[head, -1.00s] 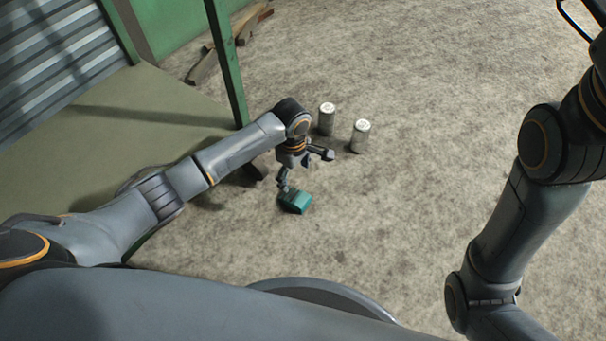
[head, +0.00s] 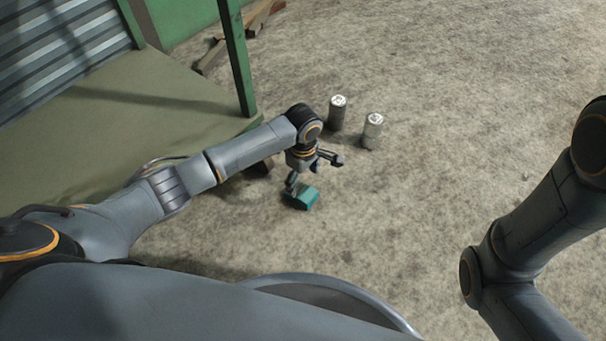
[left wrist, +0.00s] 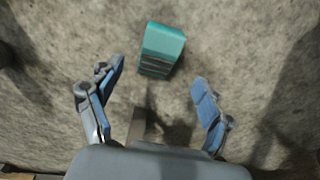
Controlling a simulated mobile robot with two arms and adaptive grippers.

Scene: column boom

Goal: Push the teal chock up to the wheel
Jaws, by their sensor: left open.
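The teal chock (head: 306,198) lies on the concrete floor near the middle of the head view. In the left wrist view the chock (left wrist: 163,45) is beyond the fingertips, slightly tilted in the picture. My left gripper (head: 315,172) points down above and beside the chock. In the left wrist view the gripper (left wrist: 157,88) has its two blue-padded fingers spread apart with nothing between the pads; I cannot tell whether a finger touches the chock. No wheel can be made out clearly; a dark shape under the platform's edge is partly hidden by my left arm. My right gripper is out of view.
Two metal cans (head: 338,113) (head: 373,130) stand just beyond my left gripper. A green post (head: 238,62) rises at the corner of an olive platform (head: 150,110). Wooden beams (head: 258,20) lie behind it. The floor to the right is clear.

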